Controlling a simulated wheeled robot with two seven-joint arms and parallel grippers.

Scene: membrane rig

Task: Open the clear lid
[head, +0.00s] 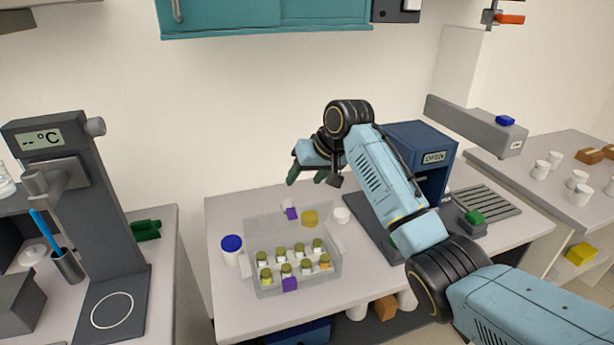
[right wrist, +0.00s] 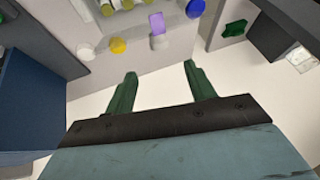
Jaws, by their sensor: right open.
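A clear box (head: 264,289) with several olive-capped vials stands on the right-hand bench. A see-through panel (head: 262,228), apparently the clear lid, rises behind the vials; its exact angle is hard to tell. One purple tab (head: 290,284) is on the box's front. Another purple piece (head: 291,213) is near the panel's upper edge, and a purple piece shows in the right wrist view (right wrist: 157,22). My right gripper (head: 307,178) is open and empty, above and behind the box. Its green fingers (right wrist: 160,70) are apart. My left gripper is out of view.
A blue-capped jar (head: 232,244) stands left of the box. A yellow lid (head: 310,218) and a white cup (head: 341,215) are behind it. A blue cabinet marked OPEN (head: 434,157) stands right, partly behind my right arm. A teal cupboard (head: 265,18) hangs above.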

